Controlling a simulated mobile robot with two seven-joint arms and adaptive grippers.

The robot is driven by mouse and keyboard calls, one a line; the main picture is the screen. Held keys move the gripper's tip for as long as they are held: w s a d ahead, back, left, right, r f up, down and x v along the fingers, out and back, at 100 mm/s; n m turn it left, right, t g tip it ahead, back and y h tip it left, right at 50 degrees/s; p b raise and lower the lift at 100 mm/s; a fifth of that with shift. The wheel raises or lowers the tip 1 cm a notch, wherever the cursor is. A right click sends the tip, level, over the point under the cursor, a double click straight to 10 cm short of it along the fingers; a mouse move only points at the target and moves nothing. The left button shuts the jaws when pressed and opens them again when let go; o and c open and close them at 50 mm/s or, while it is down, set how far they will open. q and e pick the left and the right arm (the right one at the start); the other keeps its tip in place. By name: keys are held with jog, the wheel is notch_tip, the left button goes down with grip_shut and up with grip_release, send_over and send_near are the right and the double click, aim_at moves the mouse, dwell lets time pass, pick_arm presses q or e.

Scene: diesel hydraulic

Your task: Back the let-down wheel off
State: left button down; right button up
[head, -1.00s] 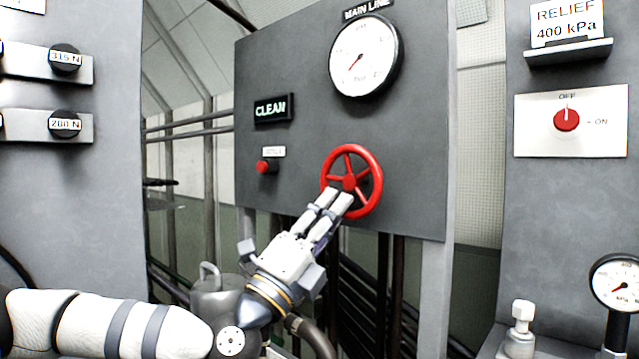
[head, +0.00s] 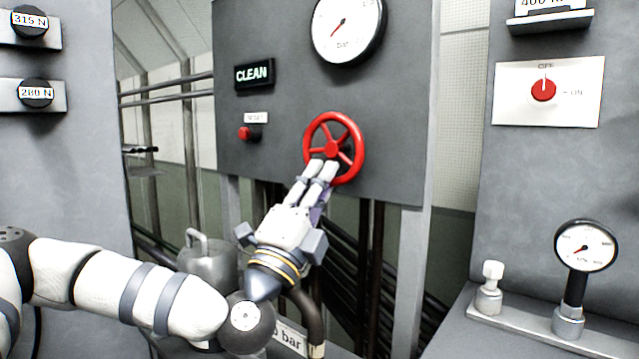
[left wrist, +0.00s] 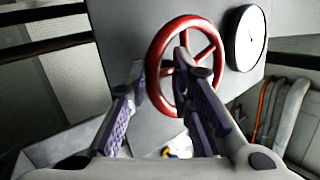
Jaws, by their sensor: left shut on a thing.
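The red spoked wheel (head: 359,147) is on the grey panel (head: 400,100), below the main round gauge (head: 347,28). My left gripper (head: 321,169) reaches up to its lower left rim, with the fingertips at the rim. In the left wrist view the red wheel (left wrist: 155,50) passes between the two fingers of my left gripper (left wrist: 160,75). The gripper is shut on the rim. The fingers hide part of the lower rim and a spoke. My right gripper is not in view.
A red OFF/ON switch (head: 543,90) is at right. A small gauge (head: 586,246) and a white-capped fitting (head: 490,285) stand on the right ledge. Dark pipes run below the panel.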

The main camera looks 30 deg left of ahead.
pick_arm(q)
jog(key=c, duration=1.8)
grip_release()
jog(key=shift+r, duration=0.45)
jog(key=o, duration=0.4)
jog(key=shift+d+f, duration=0.1)
jog(key=shift+c, duration=0.2)
jog(key=shift+w+f, duration=0.1)
jog(key=shift+f, duration=0.05)
jog(key=v, duration=0.7)
jog(key=shift+s+f, duration=0.15)
jog(key=shift+s, duration=0.1)
jog(key=shift+d, duration=0.15)
